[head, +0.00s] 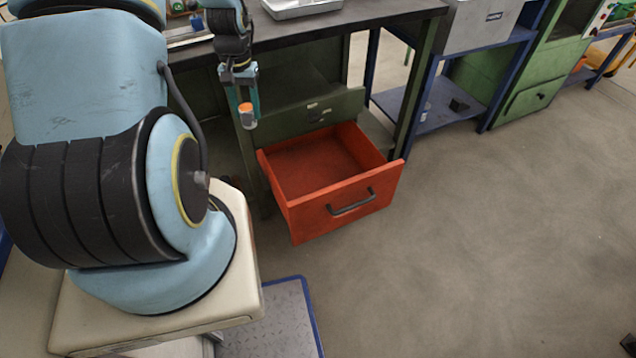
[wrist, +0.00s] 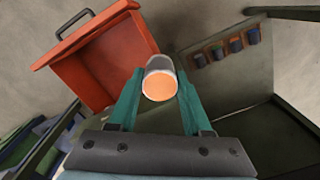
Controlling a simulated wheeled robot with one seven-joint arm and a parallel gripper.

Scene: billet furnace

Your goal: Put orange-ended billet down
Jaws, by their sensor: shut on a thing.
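The orange-ended billet (wrist: 159,85) is a short grey metal cylinder with an orange end face. In the wrist view it sits between the two teal fingers of my gripper (wrist: 158,92), which is shut on it. In the head view the billet (head: 246,113) shows small at the tips of my gripper (head: 246,108). It is held in the air in front of the green workbench, left of and higher in the picture than an open red-orange drawer. The drawer (head: 345,206) is pulled out and its visible floor is empty. It also shows in the wrist view (wrist: 83,76).
The dark workbench top (head: 350,22) carries a metal tray (head: 300,8). A blue-framed bench with a lower shelf (head: 425,105) and a green cabinet (head: 540,80) stand to the right. The floor (head: 500,250) right of the drawer is clear.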

